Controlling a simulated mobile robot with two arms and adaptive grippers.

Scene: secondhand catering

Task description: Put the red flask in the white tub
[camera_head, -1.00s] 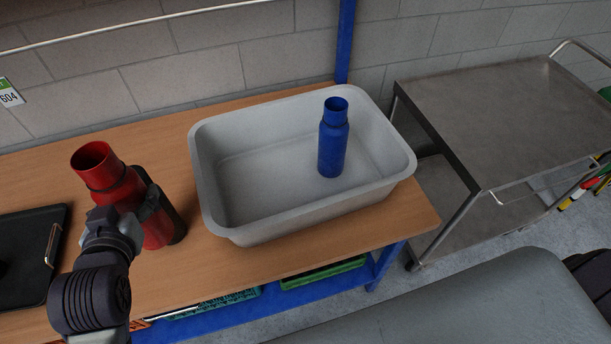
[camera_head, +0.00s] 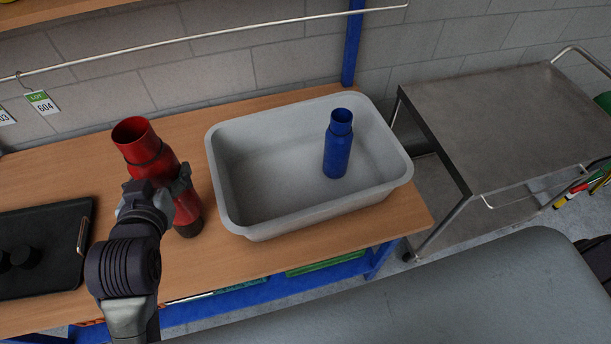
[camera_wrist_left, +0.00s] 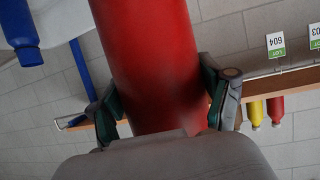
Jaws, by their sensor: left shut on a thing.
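The red flask (camera_head: 187,208) is held tilted, its open mouth leaning to the upper left, just left of the tub. My left gripper (camera_head: 163,184) is shut around its body. In the left wrist view, the two fingers of my left gripper (camera_wrist_left: 170,105) press on both sides of the red flask (camera_wrist_left: 150,60). The white tub (camera_head: 238,222) stands on the wooden bench. A blue flask (camera_head: 337,150) stands upright inside it, toward the right. I cannot tell whether the red flask's base touches the bench. My right gripper is not in view.
A black tray (camera_head: 62,222) with dark round items lies on the bench (camera_head: 235,266) at the left. A metal trolley (camera_head: 490,120) stands to the right beyond a gap. A rail with lot tags (camera_head: 41,102) runs along the wall behind.

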